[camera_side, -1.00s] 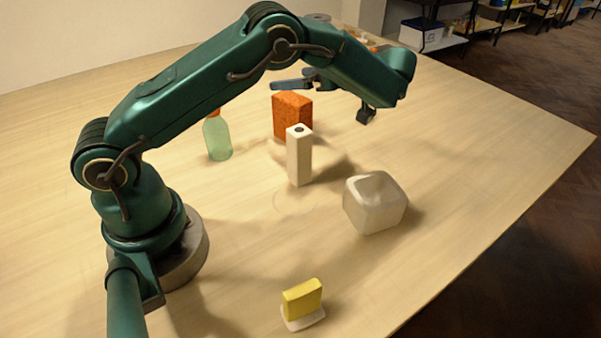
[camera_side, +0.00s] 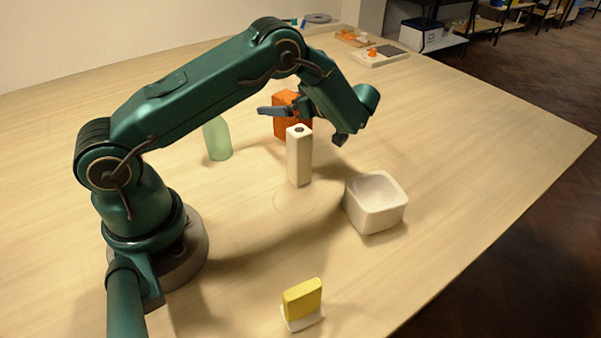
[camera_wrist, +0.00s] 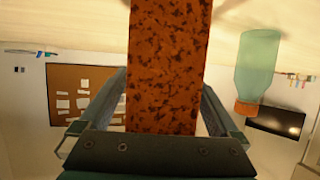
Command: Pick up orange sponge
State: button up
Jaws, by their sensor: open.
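In the wrist view the sponge (camera_wrist: 165,60) fills the middle, between the two fingers of my gripper (camera_wrist: 162,82). The jaws are open, with one finger on each side of the sponge. I cannot tell whether either finger touches it.
A green bottle (camera_side: 218,141) is to the left. A white square bowl (camera_side: 376,204) is at the right, and a yellow sponge in a white holder (camera_side: 302,298) is at the front. The right table area is clear.

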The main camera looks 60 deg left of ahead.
jog(key=c, duration=1.4)
jog(key=shift+r, duration=0.15)
